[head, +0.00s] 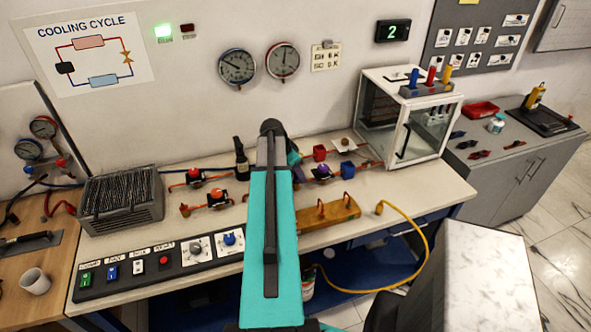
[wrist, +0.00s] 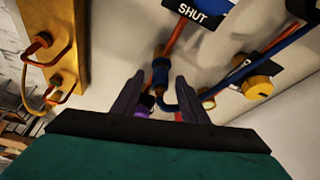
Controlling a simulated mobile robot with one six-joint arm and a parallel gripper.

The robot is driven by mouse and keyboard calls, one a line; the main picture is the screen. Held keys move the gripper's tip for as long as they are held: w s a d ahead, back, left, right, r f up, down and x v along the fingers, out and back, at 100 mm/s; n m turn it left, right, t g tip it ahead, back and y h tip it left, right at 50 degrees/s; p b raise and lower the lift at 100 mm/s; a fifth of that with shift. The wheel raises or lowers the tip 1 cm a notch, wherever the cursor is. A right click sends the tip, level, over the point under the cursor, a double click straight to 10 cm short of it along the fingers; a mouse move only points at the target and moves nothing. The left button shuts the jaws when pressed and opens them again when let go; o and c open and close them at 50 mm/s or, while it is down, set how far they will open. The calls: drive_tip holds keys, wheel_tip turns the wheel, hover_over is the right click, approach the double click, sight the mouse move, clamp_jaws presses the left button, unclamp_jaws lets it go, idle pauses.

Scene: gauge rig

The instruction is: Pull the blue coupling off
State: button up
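The blue coupling (wrist: 160,74) shows in the wrist view as a short dark-blue sleeve on a copper-coloured pipe. A blue hose (wrist: 190,102) bends away near its lower end to the right. My gripper (wrist: 160,78) is open, with one dark finger on each side of the coupling and gaps visible between. Whether the fingertips reach its full depth I cannot tell. A purple part (wrist: 147,101) sits lower, beside the left finger.
A label reading SHUT (wrist: 198,12) and a yellow knob (wrist: 257,87) lie beyond the fingers. A brass block (head: 328,214) with copper loops stands right of my arm. Valves with red and purple knobs (head: 322,172) line the bench. A glass-sided cabinet (head: 408,118) stands at the right.

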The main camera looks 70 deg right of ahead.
clamp_jaws()
drive_tip(key=c, duration=0.8)
unclamp_jaws()
clamp_jaws()
drive_tip(key=shift+r, duration=0.45)
drive_tip(key=shift+s+r+p, duration=0.1)
drive_tip(key=shift+r+p, duration=0.85)
drive_tip(key=shift+r, duration=1.2)
